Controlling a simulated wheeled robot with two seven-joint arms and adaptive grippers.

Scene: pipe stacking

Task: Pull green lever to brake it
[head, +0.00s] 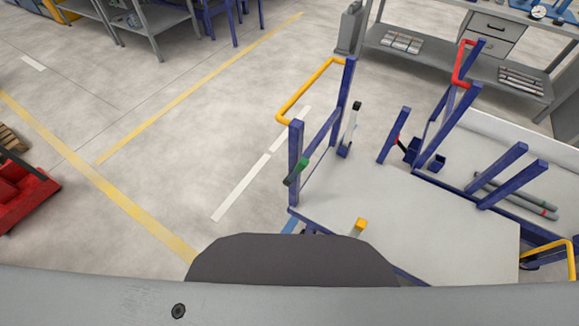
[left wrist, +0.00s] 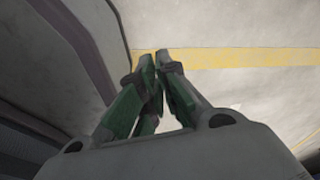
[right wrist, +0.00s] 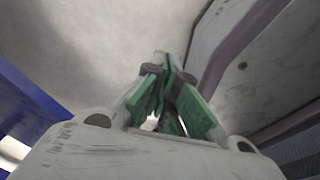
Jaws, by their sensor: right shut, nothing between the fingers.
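The green lever (head: 296,173) is a short green grip on the near left post of a blue-framed cart (head: 430,220) in the head view. It leans, with its lower end out to the left of the post. Neither gripper shows in the head view. My left gripper (left wrist: 158,55) is shut and empty in the left wrist view, over floor with a yellow line. My right gripper (right wrist: 162,60) is shut and empty in the right wrist view, with a blue bar to its left. The green lever cannot be made out in either wrist view.
The cart has a yellow handle (head: 310,88), a black-tipped lever (head: 350,128) and a yellow-tipped lever (head: 358,228). A second cart with a red handle (head: 462,62) stands behind. A grey workbench (head: 500,75) is at the back right. Open floor (head: 190,140) lies left of the cart.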

